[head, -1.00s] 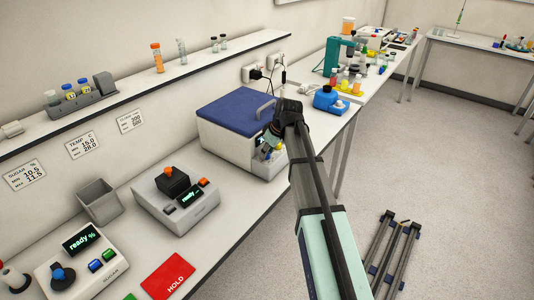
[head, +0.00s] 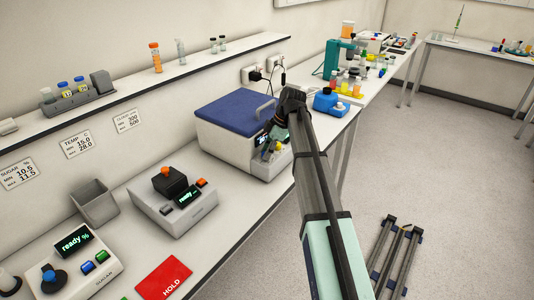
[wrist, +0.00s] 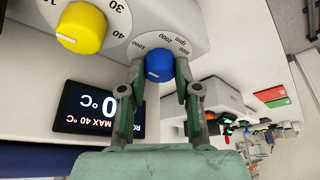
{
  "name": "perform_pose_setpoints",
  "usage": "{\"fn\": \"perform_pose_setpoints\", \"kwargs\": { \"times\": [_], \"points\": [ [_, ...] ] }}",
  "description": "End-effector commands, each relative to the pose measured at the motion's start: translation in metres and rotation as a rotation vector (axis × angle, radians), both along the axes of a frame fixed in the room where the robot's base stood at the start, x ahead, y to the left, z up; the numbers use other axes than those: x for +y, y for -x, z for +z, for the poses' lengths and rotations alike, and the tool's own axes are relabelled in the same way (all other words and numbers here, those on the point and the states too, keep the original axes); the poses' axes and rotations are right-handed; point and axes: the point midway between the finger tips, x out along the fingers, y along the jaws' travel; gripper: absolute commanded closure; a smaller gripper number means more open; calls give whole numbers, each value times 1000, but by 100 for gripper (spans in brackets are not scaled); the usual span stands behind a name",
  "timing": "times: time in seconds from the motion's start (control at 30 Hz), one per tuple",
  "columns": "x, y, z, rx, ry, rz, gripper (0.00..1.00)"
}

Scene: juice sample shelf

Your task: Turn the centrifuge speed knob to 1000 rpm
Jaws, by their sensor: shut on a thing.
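The centrifuge (head: 232,138) is a white box with a blue lid, shut, on the bench in the head view. In the wrist view its front panel appears upside down, with a blue speed knob (wrist: 159,66) on a dial marked 1000, 2000 and rpm. My gripper (wrist: 158,75) has one finger on each side of the blue knob and is shut on it. I cannot make out the knob's pointer. A yellow knob (wrist: 80,27) is beside it, and a dark display (wrist: 98,112) reads "MAX 40 °C". In the head view my gripper (head: 270,146) partly hides the front panel.
A grey instrument with a black block (head: 168,180), a grey bin (head: 95,203) and a red HOLD card (head: 163,276) are on the near bench. Open floor (head: 440,160) lies to the right.

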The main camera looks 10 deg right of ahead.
Motion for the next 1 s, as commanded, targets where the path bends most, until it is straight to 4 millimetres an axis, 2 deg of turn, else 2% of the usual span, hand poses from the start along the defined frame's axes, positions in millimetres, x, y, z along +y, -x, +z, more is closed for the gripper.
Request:
{"fn": "perform_pose_setpoints", "kwargs": {
  "times": [0.6, 0.63, 0.67, 0.7, 1.0],
  "points": [
    [0, 1, -1, 3, 1, 46, 100],
    [0, 1, -1, 3, 1, 46, 57],
    [0, 1, -1, 2, 1, 45, 47],
    [0, 1, -1, 2, 1, 45, 44],
    [0, 0, 0, 0, 1, 43, 44]
  ]
}}
